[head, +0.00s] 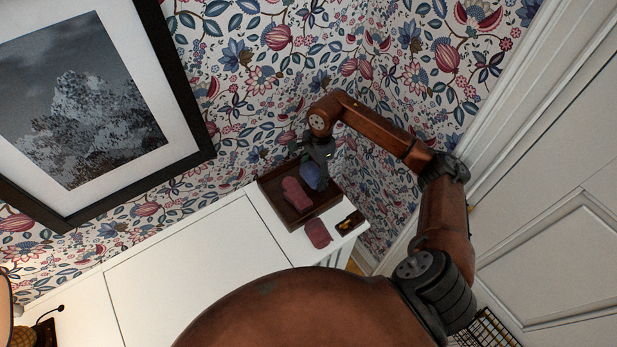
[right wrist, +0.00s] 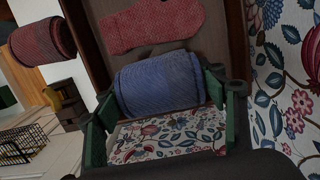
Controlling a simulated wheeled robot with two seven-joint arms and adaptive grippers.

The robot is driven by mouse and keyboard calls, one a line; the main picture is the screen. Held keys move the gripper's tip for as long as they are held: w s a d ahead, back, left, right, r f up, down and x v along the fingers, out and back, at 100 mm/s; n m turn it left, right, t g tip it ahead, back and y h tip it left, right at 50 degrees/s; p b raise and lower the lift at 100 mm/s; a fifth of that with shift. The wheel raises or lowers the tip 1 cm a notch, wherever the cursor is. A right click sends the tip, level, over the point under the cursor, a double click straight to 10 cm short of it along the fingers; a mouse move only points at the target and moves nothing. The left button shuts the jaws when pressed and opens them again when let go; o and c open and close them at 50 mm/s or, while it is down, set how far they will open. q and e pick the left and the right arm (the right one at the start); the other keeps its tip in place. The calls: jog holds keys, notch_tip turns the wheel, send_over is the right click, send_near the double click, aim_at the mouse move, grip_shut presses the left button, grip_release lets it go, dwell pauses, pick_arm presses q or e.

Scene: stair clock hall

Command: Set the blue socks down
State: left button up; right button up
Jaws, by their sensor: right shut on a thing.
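The blue socks (head: 312,177) are a rolled bundle at the back right of a dark brown wooden tray (head: 321,211) on the white cabinet top. My right gripper (head: 321,163) comes down from above and is shut on them. In the right wrist view the blue roll (right wrist: 160,84) sits between the green-padded fingers (right wrist: 163,103). My left gripper is not in view.
Patterned walls enclose the corner. A wire basket (head: 488,330) is below right.

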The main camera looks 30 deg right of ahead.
jog(key=shift+w+d+f+b, duration=0.15)
jog(key=shift+w+f+b, duration=0.15)
jog(key=shift+f, duration=0.25)
jog(key=shift+w+d+f+b, duration=0.1)
jog(key=shift+w+f+b, duration=0.15)
jog(key=shift+f, duration=0.3)
jog(key=f, duration=0.2)
jog(key=shift+w+a+f, duration=0.1)
jog(key=shift+w+f, duration=0.15)
jog(key=shift+f, duration=0.1)
jog(key=shift+s+r, duration=0.15)
jog(key=shift+s, duration=0.1)
jog(key=shift+w, duration=0.1)
jog(key=o, duration=0.9)
jog(key=shift+f+b, duration=0.2)
jog(key=shift+b, duration=0.1)
jog(key=shift+o, duration=1.3)
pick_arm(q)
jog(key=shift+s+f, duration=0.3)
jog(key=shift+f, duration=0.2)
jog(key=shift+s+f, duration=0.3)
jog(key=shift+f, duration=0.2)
